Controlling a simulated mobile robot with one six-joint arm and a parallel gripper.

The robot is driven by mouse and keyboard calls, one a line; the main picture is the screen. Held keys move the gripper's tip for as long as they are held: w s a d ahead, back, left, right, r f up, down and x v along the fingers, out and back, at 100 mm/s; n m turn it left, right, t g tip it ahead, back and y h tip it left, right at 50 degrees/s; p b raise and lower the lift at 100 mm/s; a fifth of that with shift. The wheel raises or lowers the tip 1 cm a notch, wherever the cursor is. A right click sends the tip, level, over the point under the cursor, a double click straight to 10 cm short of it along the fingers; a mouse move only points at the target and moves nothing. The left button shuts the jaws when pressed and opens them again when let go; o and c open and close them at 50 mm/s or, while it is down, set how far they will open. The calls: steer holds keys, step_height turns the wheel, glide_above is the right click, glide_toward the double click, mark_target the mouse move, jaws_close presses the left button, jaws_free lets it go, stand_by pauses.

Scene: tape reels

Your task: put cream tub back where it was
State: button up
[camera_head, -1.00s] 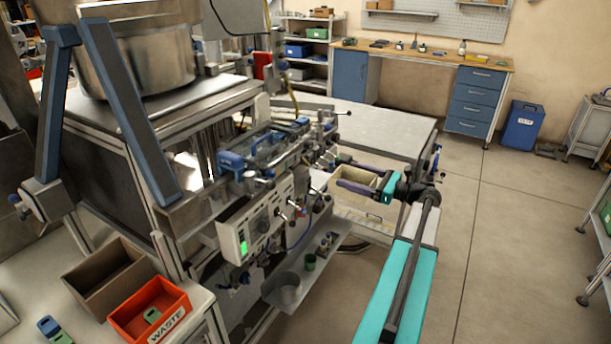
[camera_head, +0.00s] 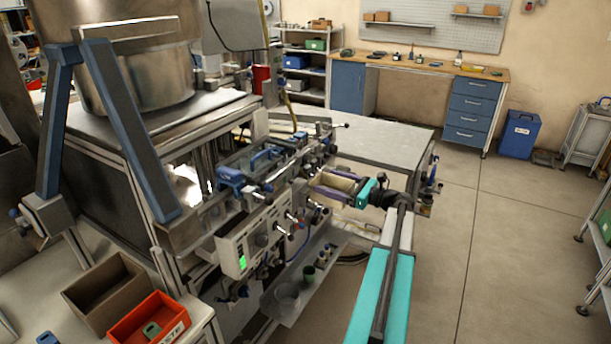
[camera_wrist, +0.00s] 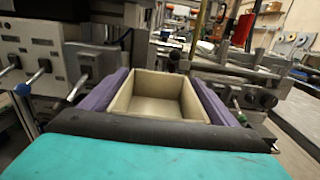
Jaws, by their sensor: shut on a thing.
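The cream tub (camera_head: 336,181) is a rectangular, open-topped box held between the purple fingers of my gripper (camera_head: 328,187), beside the machine's front at the right. In the wrist view the cream tub (camera_wrist: 157,98) fills the middle, upright and empty inside. The purple fingers of my gripper (camera_wrist: 160,97) press along its left and right walls. The underside of the tub is hidden.
The machine's control panel (camera_head: 249,241) with knobs and levers stands close to the left of the tub. A grey-topped table (camera_head: 385,133) lies behind it. A lower shelf (camera_head: 300,290) holds small cups. Open floor (camera_head: 500,250) lies to the right.

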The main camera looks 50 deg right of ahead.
mark_target(315, 178)
steer(key=p+x, duration=0.1)
steer(key=x, duration=0.5)
steer(key=shift+w, duration=0.3)
steer(key=shift+a, duration=0.1)
steer(key=p+x, duration=0.1)
steer(key=x, duration=0.2)
steer(key=shift+w+r, duration=0.1)
steer(key=shift+w, duration=0.2)
steer(key=shift+w+p, duration=0.15)
steer(key=shift+p, duration=0.2)
steer(key=shift+f, duration=0.4)
steer(key=shift+a+f, duration=0.1)
steer(key=o, duration=0.8)
